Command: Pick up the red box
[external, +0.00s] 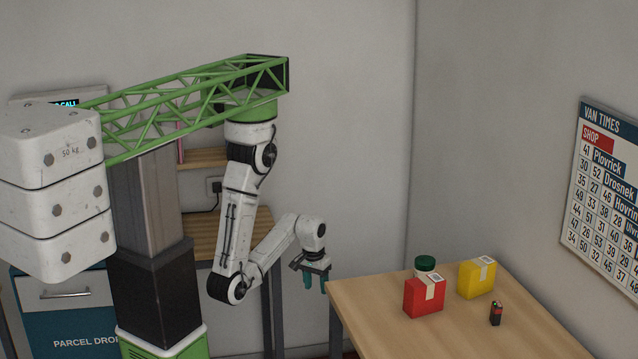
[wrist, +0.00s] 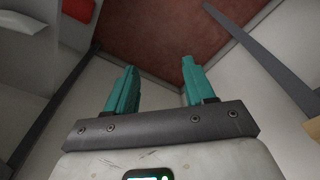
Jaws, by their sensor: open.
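The red box (external: 422,300), with a pale label strip over its top and front, stands on the wooden table near its left edge in the external view. My gripper (external: 315,283) hangs left of the table, fingers pointing down, apart from the box. In the wrist view my gripper (wrist: 158,68) has its two teal fingers spread with nothing between them. The wrist view shows reddish floor and legs, with a red patch at the top left that I cannot identify.
On the table (external: 450,340) a yellow box (external: 475,281) stands right of the red box. A green-lidded jar (external: 426,264) is close behind the red box. The table's front is clear.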

